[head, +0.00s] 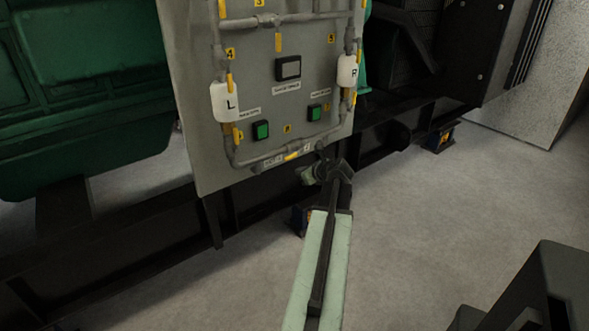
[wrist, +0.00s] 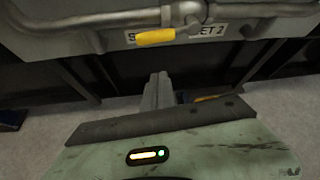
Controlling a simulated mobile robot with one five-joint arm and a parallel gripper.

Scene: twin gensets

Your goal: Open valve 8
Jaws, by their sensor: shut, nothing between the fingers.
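A grey panel (head: 270,100) carries grey pipework with yellow valve handles. A small yellow tag (head: 287,128), too small to read surely, sits above the bottom pipe. Below it, a yellow valve handle (head: 292,156) lies along that pipe. In the wrist view a yellow handle (wrist: 155,37) lies roughly level, left of its grey valve body (wrist: 188,14), over a partly hidden label ending in "SET 2". My gripper (wrist: 160,77) is shut and empty, pointing toward the panel's lower edge, below and apart from the handle. In the head view my wrist is just below the panel's bottom.
White tanks marked L (head: 225,102) and R (head: 347,72) flank the panel. Two green buttons (head: 261,130) and a small display (head: 288,68) sit between them. Dark frame rails (head: 120,240) run behind and below the panel.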

